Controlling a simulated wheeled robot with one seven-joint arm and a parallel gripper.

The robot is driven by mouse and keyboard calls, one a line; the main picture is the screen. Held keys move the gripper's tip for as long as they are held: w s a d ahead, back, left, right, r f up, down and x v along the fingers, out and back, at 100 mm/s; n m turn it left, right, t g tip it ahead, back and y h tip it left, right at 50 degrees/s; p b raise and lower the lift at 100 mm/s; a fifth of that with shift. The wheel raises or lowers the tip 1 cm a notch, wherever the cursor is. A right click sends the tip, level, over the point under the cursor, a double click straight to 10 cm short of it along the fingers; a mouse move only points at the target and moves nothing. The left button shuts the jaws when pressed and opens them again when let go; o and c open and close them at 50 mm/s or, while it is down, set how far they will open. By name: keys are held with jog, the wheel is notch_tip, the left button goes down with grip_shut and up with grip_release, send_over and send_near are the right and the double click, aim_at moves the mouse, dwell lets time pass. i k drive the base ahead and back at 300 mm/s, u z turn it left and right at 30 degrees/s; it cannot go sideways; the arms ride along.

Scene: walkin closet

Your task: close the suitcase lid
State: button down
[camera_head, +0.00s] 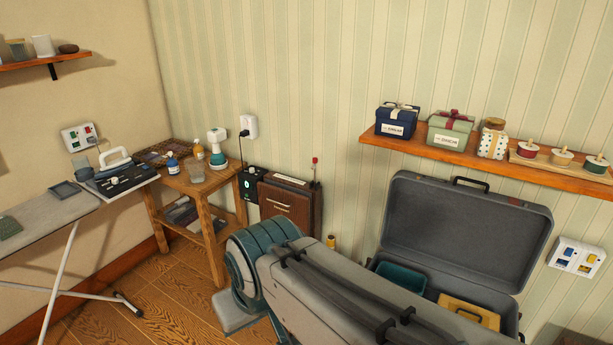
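A dark grey suitcase stands open against the striped wall at the right of the head view. Its lid (465,230) is raised, nearly upright, with a handle on its top edge. The suitcase base (508,316) shows only in part; a teal bin (402,277) and a yellow-tan box (470,311) lie in it. My grey and teal arm crosses the lower middle of the picture and hides the front and left of the base. My gripper is not in view.
A wooden shelf (545,176) with gift boxes and jars hangs above the lid. A wall socket panel (575,257) is to its right. A brown cabinet (290,205), a wooden side table (205,187) and an ironing board (50,222) stand left. Some wooden floor (165,290) is clear.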

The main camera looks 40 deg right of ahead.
aim_at(489, 239)
jog(key=u, duration=0.3)
jog(key=i, duration=1.65)
jog(key=z, duration=0.3)
jog(key=i, duration=1.25)
jog(key=z, duration=1.7)
jog(key=i, duration=0.85)
jog(key=z, duration=0.65)
